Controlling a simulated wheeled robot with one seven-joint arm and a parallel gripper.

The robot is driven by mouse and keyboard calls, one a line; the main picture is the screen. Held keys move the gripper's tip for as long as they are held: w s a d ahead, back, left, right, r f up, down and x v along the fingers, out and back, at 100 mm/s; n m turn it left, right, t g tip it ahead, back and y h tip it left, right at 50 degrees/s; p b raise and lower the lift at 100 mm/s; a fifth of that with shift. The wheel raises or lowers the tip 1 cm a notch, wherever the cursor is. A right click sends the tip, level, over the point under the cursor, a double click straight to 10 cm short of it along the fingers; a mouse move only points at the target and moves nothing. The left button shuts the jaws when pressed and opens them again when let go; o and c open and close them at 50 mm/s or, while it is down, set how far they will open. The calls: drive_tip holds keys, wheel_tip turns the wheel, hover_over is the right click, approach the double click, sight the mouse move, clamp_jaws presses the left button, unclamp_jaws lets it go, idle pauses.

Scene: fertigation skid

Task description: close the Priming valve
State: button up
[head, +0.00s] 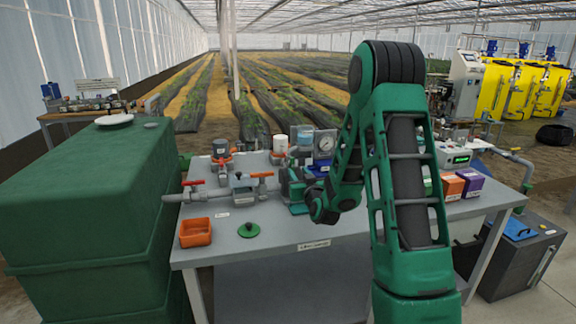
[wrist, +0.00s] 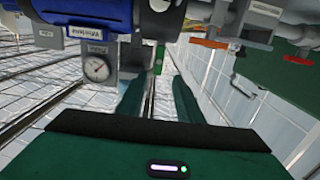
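A grey pipe on the bench carries two lever valves, one with a red handle (head: 193,183) and one with an orange handle (head: 262,175). Both handles lie roughly along the pipe in the head view. I cannot read which is the Priming valve. In the wrist view, the orange handle (wrist: 207,43) and the red handle (wrist: 301,55) are at the upper right. My gripper (head: 287,184) is just right of the orange handle, apart from it. In the wrist view its two green fingers (wrist: 159,85) are spread, with nothing between them. My arm hides part of the bench.
A blue pump body (wrist: 110,14) and a round gauge (wrist: 97,69) are close by in the wrist view. An orange tray (head: 196,232) and a green disc (head: 249,230) lie at the bench's front left. A large green tank (head: 80,200) stands left of the bench.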

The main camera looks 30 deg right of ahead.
sight(292, 162)
drive_tip(key=x, duration=1.1)
drive_tip(key=shift+d+r, duration=0.1)
drive_tip(key=shift+r, duration=0.1)
clamp_jaws()
unclamp_jaws()
drive_tip(key=shift+s, duration=0.1)
drive_tip(key=v, duration=1)
drive_tip(key=shift+s+a, duration=0.25)
drive_tip(key=shift+a, duration=0.05)
